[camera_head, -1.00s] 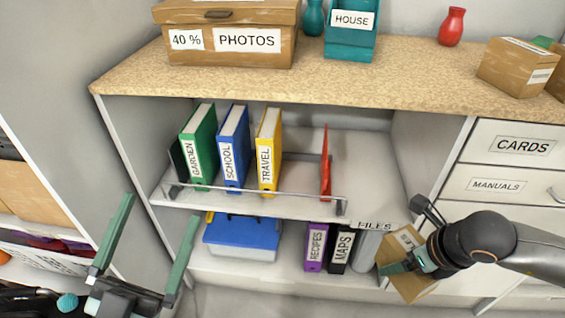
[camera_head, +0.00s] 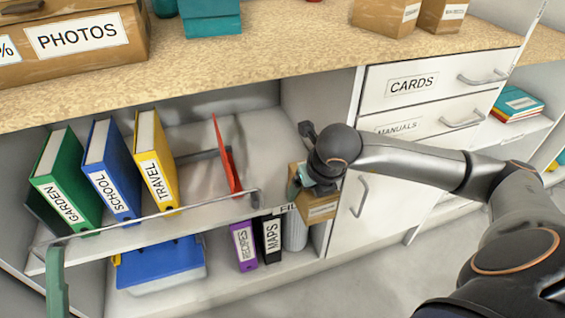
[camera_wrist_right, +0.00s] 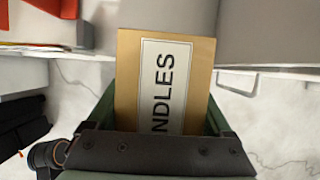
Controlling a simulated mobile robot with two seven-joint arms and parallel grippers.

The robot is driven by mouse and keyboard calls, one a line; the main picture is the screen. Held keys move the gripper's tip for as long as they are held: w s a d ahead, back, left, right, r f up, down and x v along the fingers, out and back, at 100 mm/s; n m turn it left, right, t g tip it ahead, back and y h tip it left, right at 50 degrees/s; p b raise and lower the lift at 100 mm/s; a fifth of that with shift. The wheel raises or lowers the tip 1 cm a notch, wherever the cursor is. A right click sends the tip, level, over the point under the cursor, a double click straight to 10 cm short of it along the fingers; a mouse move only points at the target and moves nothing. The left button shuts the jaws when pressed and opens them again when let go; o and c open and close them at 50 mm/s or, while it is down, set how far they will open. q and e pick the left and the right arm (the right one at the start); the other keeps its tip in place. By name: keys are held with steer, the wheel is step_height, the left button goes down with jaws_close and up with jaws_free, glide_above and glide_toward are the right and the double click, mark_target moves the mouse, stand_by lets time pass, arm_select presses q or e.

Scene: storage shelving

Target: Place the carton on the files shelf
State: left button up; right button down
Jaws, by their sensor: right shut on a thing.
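The carton (camera_head: 322,209) is a small brown box with a white label; "NDLES" shows on it in the right wrist view (camera_wrist_right: 150,45). My right gripper (camera_head: 303,182) is shut on it, with a green finger at each side in the wrist view. The carton is tilted at the right end of the files shelf (camera_head: 135,236), in front of its front edge. The FILES label (camera_head: 287,209) is partly hidden by the carton. My left gripper (camera_head: 55,280) shows only one green finger at the lower left; the other is out of frame.
Green, blue (camera_head: 112,170) and yellow (camera_head: 155,162) binders stand on the shelf's left part. A red divider (camera_head: 226,155) stands right of them; the board beyond it looks clear. A low rail runs along the front. A cabinet side wall (camera_head: 318,98) bounds the right.

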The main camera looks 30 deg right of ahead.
steer(key=b, duration=0.2)
glide_above(286, 168)
steer(key=s, duration=0.1)
steer(key=shift+s+a, duration=0.15)
steer(key=shift+s, duration=0.05)
steer(key=shift+f+b, duration=0.85)
steer(key=shift+f, duration=0.85)
steer(key=shift+f, duration=0.1)
jaws_free()
